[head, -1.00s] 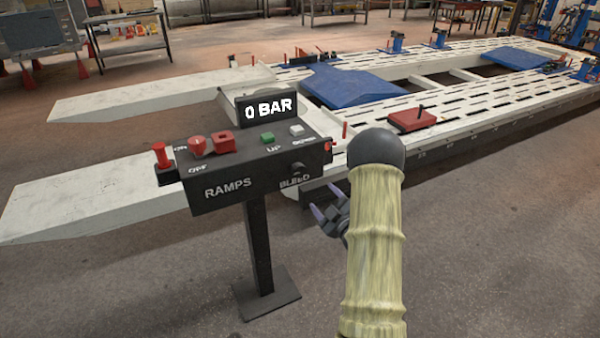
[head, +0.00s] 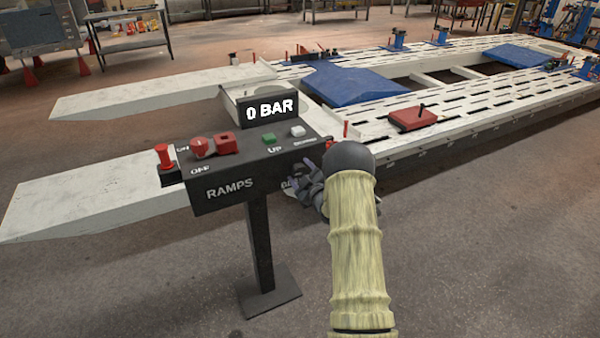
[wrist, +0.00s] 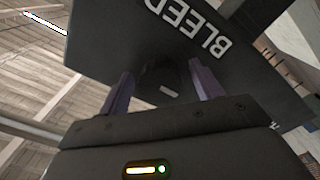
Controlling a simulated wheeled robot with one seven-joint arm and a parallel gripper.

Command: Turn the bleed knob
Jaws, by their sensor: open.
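The black bleed knob (wrist: 160,82) sticks out from the box face under the white BLEED lettering (wrist: 190,28) in the wrist view, with a small pale mark on it. My gripper (wrist: 161,70) is open, with one purple-grey finger on each side of the knob. Gaps show between the knob and both fingers, and I cannot tell how deep the fingers reach around it. In the head view my gripper (head: 291,185) is at the right end of the RAMPS control box (head: 230,188). There my gripper and arm hide the knob.
The box stands on a post (head: 259,245) and carries a 0 BAR display (head: 270,110), red controls (head: 213,146), a green button (head: 268,139) and a pale button (head: 298,131). The white lift platform (head: 370,140) lies behind. The floor in front is clear.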

